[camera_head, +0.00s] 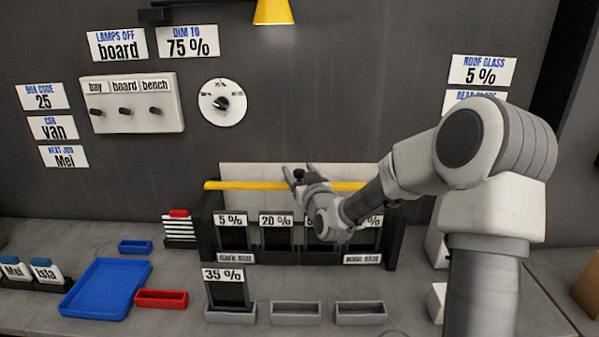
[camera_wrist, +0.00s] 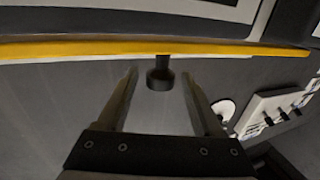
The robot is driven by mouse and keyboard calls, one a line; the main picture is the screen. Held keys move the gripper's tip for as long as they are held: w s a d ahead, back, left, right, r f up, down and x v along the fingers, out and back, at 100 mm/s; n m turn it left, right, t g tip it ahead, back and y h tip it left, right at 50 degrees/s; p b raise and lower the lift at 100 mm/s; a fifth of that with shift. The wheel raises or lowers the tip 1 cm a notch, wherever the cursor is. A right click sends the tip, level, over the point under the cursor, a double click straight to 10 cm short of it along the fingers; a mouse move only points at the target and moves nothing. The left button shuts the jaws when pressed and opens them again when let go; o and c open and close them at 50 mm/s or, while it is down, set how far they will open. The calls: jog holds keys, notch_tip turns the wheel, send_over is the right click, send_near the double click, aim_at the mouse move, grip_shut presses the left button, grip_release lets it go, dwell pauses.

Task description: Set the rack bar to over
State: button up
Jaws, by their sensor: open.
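The rack bar (camera_head: 250,185) is a long yellow bar running across the top of the dark rack (camera_head: 207,225), in front of a pale back board. In the wrist view the yellow bar (camera_wrist: 90,48) crosses the upper part of the picture, with a dark round knob (camera_wrist: 160,78) on a short stem at its middle. My gripper (camera_head: 298,173) is at the bar's middle. In the wrist view its open fingers (camera_wrist: 160,98) stand on either side of the knob, with visible gaps and no clear contact. My wrist hides part of the bar and rack in the head view.
Tint samples marked 5 % and 20 % (camera_head: 275,232) stand in the rack. A 35 % sample (camera_head: 228,292) stands in a grey holder in front, beside empty grey trays (camera_head: 296,312). A blue tray (camera_head: 105,290) and red tray (camera_head: 161,299) lie left. Switches (camera_head: 130,108) and a dial (camera_head: 222,102) are on the wall.

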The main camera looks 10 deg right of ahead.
grip_shut()
dwell(1.4)
